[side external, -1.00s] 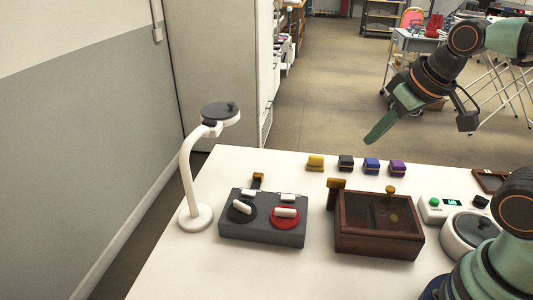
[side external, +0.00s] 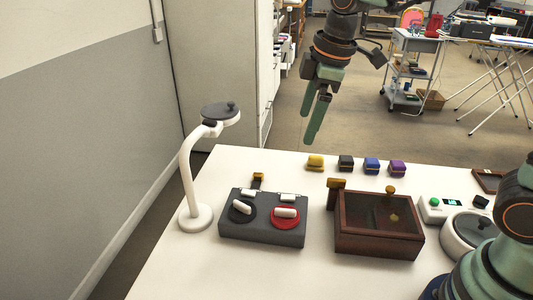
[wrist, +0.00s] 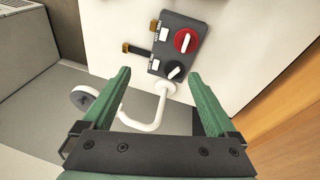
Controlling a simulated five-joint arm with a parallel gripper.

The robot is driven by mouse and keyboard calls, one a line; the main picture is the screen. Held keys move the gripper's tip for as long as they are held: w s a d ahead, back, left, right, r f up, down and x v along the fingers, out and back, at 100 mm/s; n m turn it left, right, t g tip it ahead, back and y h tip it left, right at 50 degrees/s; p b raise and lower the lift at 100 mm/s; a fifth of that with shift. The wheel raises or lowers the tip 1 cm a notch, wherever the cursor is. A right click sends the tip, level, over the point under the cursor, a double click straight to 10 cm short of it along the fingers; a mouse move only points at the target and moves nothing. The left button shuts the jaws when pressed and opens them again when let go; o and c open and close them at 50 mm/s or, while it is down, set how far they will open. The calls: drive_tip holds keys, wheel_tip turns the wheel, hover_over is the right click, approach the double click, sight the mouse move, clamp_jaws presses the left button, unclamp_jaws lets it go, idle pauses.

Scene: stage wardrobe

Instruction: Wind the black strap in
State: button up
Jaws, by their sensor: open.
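A grey box (side external: 262,228) stands on the table with two round dials on top. The black dial (side external: 241,210) is on the left and the red dial (side external: 286,217) on the right, each with a white bar handle. The black strap (wrist: 140,51) sticks out of the box's far side, with a gold end piece (side external: 258,177). In the wrist view a second gold tip (wrist: 153,25) sits close to the box on the red dial's side. My gripper (side external: 314,128) is open and empty, in the air beyond the table's far edge, well away from the box.
A white curved stand (side external: 187,170) with a grey disc top is left of the box. A brown wooden box (side external: 372,243) is right of it. Several small coloured blocks (side external: 346,163) line the far edge. The table's front left is clear.

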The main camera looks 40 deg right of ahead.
drive_tip(key=w+a+f+n+g, duration=0.2)
drive_tip(key=w+a+f+n, duration=0.2)
drive_tip(key=w+a+n, duration=0.15)
drive_tip(key=n, duration=0.6)
hover_over(242, 203)
wheel_tip(242, 203, down, 4)
drive_tip(key=shift+m+g+h, duration=0.25)
drive_tip(key=shift+g+h, duration=0.05)
drive_tip(key=shift+g, duration=0.1)
wheel_tip(242, 203, down, 12)
drive_tip(key=shift+f, duration=0.25)
drive_tip(key=c, duration=1.4)
drive_tip(key=shift+o, duration=0.2)
